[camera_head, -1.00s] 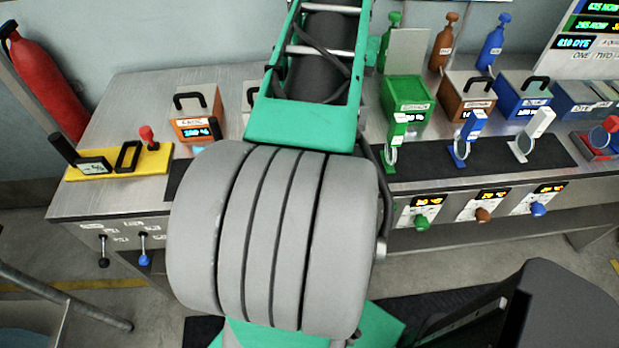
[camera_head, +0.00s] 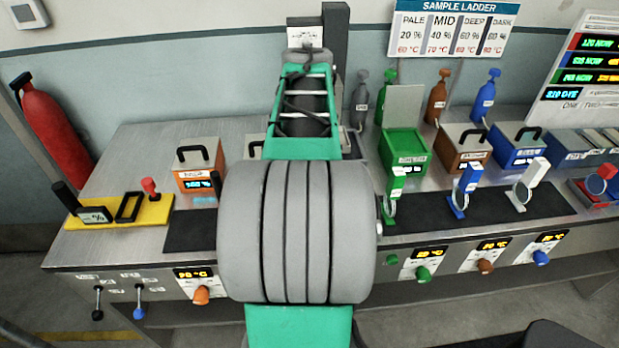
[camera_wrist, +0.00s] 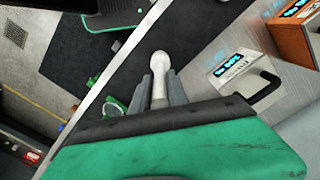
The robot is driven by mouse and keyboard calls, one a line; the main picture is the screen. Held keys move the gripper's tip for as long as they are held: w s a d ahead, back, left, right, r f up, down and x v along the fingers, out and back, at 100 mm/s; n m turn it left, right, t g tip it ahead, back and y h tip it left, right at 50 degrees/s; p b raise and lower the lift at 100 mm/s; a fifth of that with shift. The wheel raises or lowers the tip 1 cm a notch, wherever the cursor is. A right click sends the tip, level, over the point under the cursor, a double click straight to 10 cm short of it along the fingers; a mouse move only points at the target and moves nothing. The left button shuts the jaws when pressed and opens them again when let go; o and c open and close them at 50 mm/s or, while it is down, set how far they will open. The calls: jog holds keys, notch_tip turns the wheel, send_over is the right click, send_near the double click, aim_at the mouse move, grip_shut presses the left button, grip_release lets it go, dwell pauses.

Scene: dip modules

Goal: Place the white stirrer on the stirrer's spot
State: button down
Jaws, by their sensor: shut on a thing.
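The white stirrer (camera_wrist: 159,66), a pale rod with a rounded end, is in my gripper (camera_wrist: 158,90) in the wrist view. The two grey fingers are shut on it from either side, and its rounded end sticks out beyond them. It is over the black strip along the bench front. In the head view my own arm hides the gripper and the held stirrer. I cannot tell which place is the stirrer's spot.
A grey box with a lit display (camera_wrist: 235,68) is right of the gripper in the wrist view. Green (camera_head: 396,183), blue (camera_head: 465,190) and white (camera_head: 530,183) ringed tools stand on the black strip (camera_head: 430,218). The yellow tray (camera_head: 150,216) is at the left.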

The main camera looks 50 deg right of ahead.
jog(key=shift+f, duration=1.35)
jog(key=shift+f, duration=0.25)
jog(key=c, duration=1.3)
grip_release()
jog(key=shift+r, duration=0.1)
